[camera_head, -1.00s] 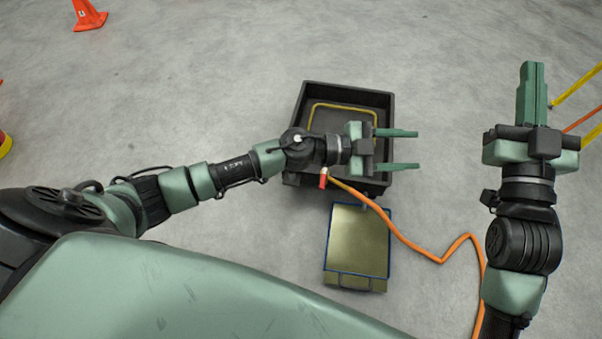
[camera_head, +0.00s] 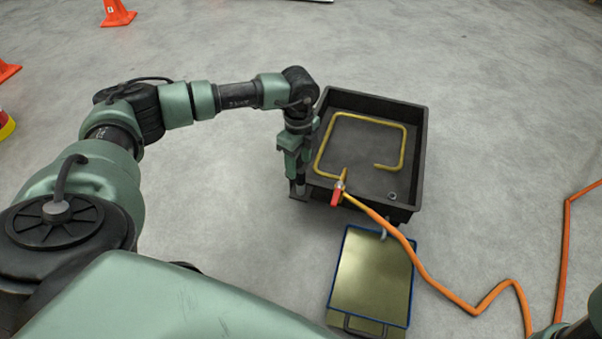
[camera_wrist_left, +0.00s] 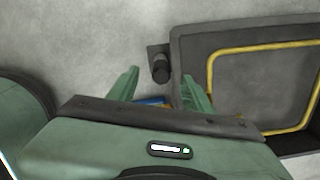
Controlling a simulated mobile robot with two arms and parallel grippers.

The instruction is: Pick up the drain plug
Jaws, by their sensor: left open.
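The drain plug (camera_wrist_left: 161,70) looks like a short black cylinder in the left wrist view. It stands on a small dark ledge (camera_wrist_left: 153,52) at the outer side of the black tray (camera_wrist_left: 175,60). My left gripper (camera_wrist_left: 159,88) is open and empty, with its two green fingers to either side of the plug in that picture. In the head view my left gripper (camera_head: 297,168) points down beside the near left corner of the tray (camera_head: 424,130). There the gripper largely hides the plug. My right gripper is out of view.
A yellow pipe loop (camera_head: 404,140) lies in the tray, with a red valve (camera_head: 337,195) at its near edge. An orange hose (camera_head: 440,285) runs from the valve. A blue-rimmed pan (camera_head: 368,275) lies in front. Orange cones (camera_head: 116,14) stand far left.

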